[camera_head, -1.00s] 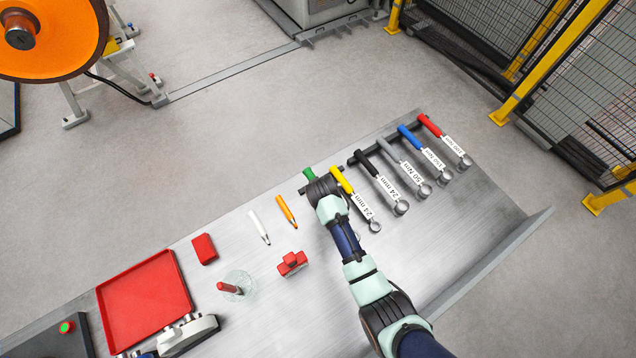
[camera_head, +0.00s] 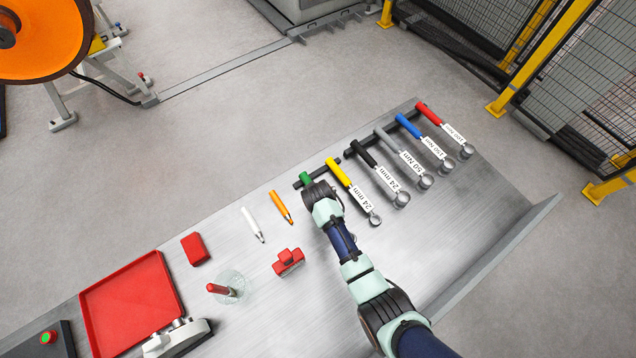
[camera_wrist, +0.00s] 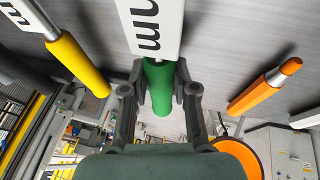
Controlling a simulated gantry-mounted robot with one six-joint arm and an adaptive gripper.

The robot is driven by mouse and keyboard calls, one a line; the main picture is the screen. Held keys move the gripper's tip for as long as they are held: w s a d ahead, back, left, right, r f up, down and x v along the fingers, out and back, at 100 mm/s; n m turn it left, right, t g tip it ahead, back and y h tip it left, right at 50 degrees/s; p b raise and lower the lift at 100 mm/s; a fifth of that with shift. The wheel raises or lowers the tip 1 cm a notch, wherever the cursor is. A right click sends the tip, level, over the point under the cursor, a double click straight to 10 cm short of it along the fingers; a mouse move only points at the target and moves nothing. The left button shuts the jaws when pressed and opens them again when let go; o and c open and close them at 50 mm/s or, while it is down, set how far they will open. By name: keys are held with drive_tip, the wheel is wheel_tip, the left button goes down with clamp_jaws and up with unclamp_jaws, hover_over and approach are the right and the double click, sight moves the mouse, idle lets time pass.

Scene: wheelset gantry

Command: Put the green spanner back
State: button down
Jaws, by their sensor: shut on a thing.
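The green spanner shows as a green handle in the wrist view (camera_wrist: 158,88), between the two fingers of my gripper (camera_wrist: 160,98), with a white label marked "mm" above it. My gripper is shut on this handle. In the head view only the green handle end (camera_head: 305,177) shows; my gripper (camera_head: 313,190) and wrist hide the rest. The handle end is at the left part of the dark rack bar (camera_head: 297,184), left of the yellow spanner (camera_head: 338,171). I cannot tell whether the spanner touches the rack.
Black (camera_head: 367,158), grey (camera_head: 386,140), blue (camera_head: 408,126) and red (camera_head: 428,112) spanners stand in a row to the right. Orange (camera_head: 280,205) and white (camera_head: 252,223) markers lie left on the metal table (camera_head: 235,300), near a red block (camera_head: 195,249) and a red tray (camera_head: 125,300).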

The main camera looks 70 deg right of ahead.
drive_tip(key=shift+f, duration=0.3)
drive_tip(key=c, duration=0.8)
unclamp_jaws()
drive_tip(key=v, duration=0.7)
drive_tip(key=shift+a+r, duration=0.1)
drive_tip(key=shift+r, duration=0.1)
